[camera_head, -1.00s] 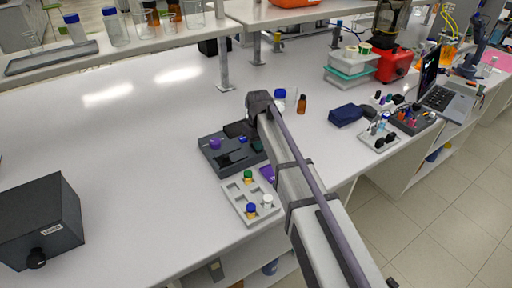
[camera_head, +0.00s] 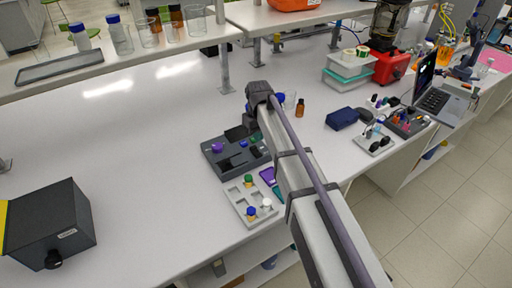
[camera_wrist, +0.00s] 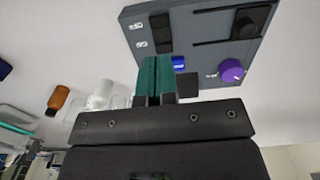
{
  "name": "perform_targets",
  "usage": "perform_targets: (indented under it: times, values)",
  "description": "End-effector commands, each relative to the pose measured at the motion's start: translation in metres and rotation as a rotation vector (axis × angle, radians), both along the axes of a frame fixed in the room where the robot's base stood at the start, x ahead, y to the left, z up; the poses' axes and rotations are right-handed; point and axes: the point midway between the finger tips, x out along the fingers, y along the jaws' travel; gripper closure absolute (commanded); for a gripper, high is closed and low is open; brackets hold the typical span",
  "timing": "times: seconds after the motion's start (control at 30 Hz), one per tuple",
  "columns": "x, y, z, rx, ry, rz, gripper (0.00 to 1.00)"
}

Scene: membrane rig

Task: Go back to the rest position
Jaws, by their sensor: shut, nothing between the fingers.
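My gripper (camera_wrist: 155,80) shows in the wrist view with its two teal fingers pressed together and nothing between them. The dark grey membrane rig (camera_head: 219,165) lies on the bench in the head view, with a purple knob (camera_head: 217,147) and a blue part (camera_head: 243,143). In the wrist view the rig (camera_wrist: 205,55) is beyond the fingers, with its purple knob (camera_wrist: 231,70) on the right. The fingers overlap the rig's edge in the picture; I cannot tell the gap. In the head view my arm hides much of the gripper.
A grey tray (camera_head: 237,202) with several capped vials sits in front of the rig, beside a purple piece (camera_head: 268,176). An amber bottle (camera_head: 300,108) stands behind my arm. A dark box (camera_head: 48,225) is at left. The bench between box and rig is clear.

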Motion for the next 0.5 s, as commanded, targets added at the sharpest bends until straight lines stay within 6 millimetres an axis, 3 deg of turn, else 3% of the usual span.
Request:
perform_targets:
  times: [0.2,0.27,0.5]
  values:
    - [-0.005,-0.001,-0.001,0.0,0.0,-0.047,1.0]
    - [-0.035,-0.008,-0.002,0.0,0.001,-0.106,1.0]
    - [-0.199,-0.089,-0.005,-0.001,0.0,-0.406,1.0]
